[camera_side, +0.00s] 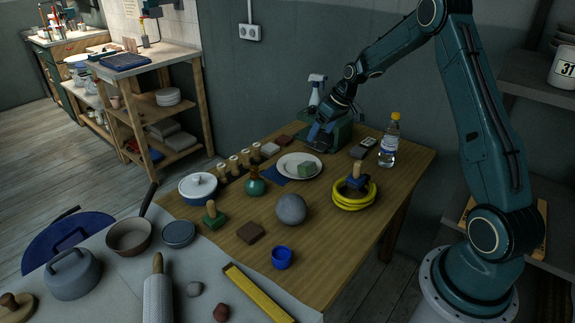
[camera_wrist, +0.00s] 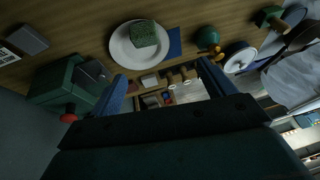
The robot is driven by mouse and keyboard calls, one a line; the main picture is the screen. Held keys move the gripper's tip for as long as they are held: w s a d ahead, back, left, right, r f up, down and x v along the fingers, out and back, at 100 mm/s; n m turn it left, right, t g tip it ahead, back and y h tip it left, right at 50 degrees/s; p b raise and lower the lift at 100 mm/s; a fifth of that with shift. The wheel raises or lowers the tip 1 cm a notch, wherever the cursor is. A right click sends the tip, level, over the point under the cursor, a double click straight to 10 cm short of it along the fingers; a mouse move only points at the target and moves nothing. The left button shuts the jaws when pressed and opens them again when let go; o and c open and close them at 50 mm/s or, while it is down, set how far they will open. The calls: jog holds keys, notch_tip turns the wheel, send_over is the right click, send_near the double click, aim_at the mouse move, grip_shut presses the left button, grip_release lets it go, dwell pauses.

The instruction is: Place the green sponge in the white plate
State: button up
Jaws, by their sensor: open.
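The green sponge (camera_side: 306,169) lies on the white plate (camera_side: 286,161) near its right side. In the wrist view the sponge (camera_wrist: 143,34) rests within the rim of the plate (camera_wrist: 117,48). My gripper (camera_side: 320,136) is open and empty, behind the plate and above the far part of the table, apart from the sponge. In the wrist view its two blue fingers (camera_wrist: 164,82) are spread wide with nothing between them.
A blue cloth (camera_side: 272,164) lies under the plate's left side. A green box (camera_side: 340,131) stands by my gripper. A bottle (camera_side: 389,140), a yellow coil (camera_side: 355,196), a grey ball (camera_side: 291,209) and a green vase (camera_side: 256,184) stand around the plate.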

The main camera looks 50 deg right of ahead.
send_near(308, 164)
jog(key=v, duration=0.3)
jog(key=shift+s+d+f, duration=0.1)
jog(key=shift+d+f, duration=0.1)
jog(key=shift+d, duration=0.05)
jog(key=shift+x, duration=4.25)
jog(key=shift+a, duration=0.1)
jog(key=shift+x, duration=2.55)
jog(key=shift+r, duration=0.1)
jog(key=c, duration=1.1)
